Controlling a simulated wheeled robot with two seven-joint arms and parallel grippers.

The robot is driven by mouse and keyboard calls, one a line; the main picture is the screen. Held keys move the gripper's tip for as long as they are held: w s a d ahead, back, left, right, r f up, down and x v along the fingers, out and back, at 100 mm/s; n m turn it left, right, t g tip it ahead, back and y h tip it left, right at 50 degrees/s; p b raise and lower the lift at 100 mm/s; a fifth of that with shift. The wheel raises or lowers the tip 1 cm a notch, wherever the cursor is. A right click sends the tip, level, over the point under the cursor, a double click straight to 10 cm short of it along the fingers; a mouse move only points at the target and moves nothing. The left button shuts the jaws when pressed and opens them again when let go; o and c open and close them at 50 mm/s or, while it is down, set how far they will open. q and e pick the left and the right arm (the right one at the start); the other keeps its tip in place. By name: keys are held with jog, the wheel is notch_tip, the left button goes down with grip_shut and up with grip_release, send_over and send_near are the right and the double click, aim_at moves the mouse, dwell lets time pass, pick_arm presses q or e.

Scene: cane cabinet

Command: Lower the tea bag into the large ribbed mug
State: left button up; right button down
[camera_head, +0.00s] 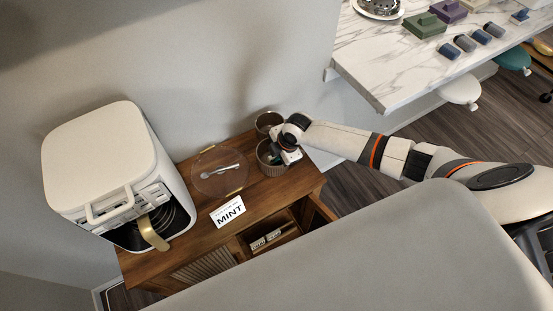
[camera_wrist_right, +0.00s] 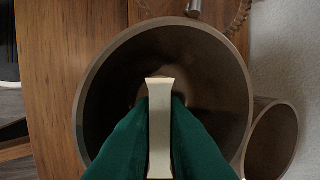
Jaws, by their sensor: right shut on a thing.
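The large ribbed mug (camera_head: 267,168) is a dark, open cup on the wooden cabinet top. In the right wrist view its round rim (camera_wrist_right: 84,75) surrounds my fingertips, and its inside is dark. My right gripper (camera_head: 285,155) is over the mug's mouth, partly hiding it. In the right wrist view its green fingers (camera_wrist_right: 160,105) are shut on the tea bag (camera_wrist_right: 160,130), a narrow pale strip seen edge-on. The bag lies within the rim's outline; its depth relative to the rim is unclear. My left gripper is not in view.
A smaller cup (camera_head: 268,119) stands close behind the mug. A round clear tray (camera_head: 205,183) with a metal utensil and a MINT sign (camera_head: 228,211) are to its left. A white air fryer (camera_head: 100,160) fills the cabinet's left side. Small packets (camera_head: 258,243) sit in the open compartment below.

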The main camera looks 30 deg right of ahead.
jog(key=shift+f+b, duration=0.35)
jog(key=shift+f, duration=0.15)
dwell(0.3)
jog(key=c, duration=1.4)
grip_release()
jog(key=shift+o, duration=0.2)
jog(key=shift+r, duration=0.1)
